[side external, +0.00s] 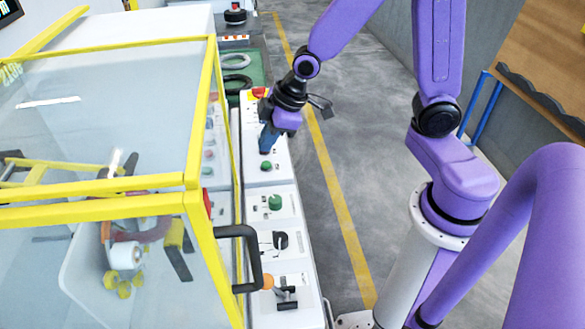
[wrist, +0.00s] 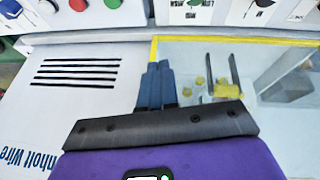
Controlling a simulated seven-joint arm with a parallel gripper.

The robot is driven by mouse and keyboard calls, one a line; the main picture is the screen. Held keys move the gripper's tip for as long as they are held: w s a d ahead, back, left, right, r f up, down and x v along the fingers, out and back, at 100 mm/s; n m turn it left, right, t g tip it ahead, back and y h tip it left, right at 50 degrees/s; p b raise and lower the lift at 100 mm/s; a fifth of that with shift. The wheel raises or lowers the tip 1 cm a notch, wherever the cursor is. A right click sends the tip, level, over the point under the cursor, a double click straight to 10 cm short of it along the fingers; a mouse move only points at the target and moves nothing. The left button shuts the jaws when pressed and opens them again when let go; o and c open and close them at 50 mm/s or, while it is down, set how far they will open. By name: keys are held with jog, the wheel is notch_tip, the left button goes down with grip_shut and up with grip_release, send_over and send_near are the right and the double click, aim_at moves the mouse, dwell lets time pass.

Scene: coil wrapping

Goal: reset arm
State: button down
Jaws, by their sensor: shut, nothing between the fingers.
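My purple arm reaches across to the white control panel (side external: 282,218) in the side external view. My gripper (side external: 266,148) points down over the panel's upper part, close to a green button (side external: 266,165). I cannot tell whether it touches the panel. In the wrist view my gripper (wrist: 157,68) shows its blue fingers together, with nothing between them. Beyond the fingertips is the white machine front, and a row of buttons runs along the top.
A yellow-framed clear enclosure (side external: 110,110) stands left of the panel, with a black door handle (side external: 246,258) jutting out. A red button (side external: 259,91) sits behind my gripper. The grey floor (side external: 365,110) to the right is open.

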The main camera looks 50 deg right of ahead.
jog(key=s+d+r+n+g+h, duration=0.1)
jog(key=s+r+g, duration=0.1)
jog(key=s, duration=0.9)
jog(key=s+d+r+n+g+h, duration=0.1)
jog(key=s+r+g, duration=0.1)
jog(key=s, duration=0.9)
jog(key=shift+s+d+r, duration=0.25)
jog(key=shift+s+r, duration=0.15)
jog(key=shift+r, duration=0.3)
jog(key=c, duration=1.8)
grip_release()
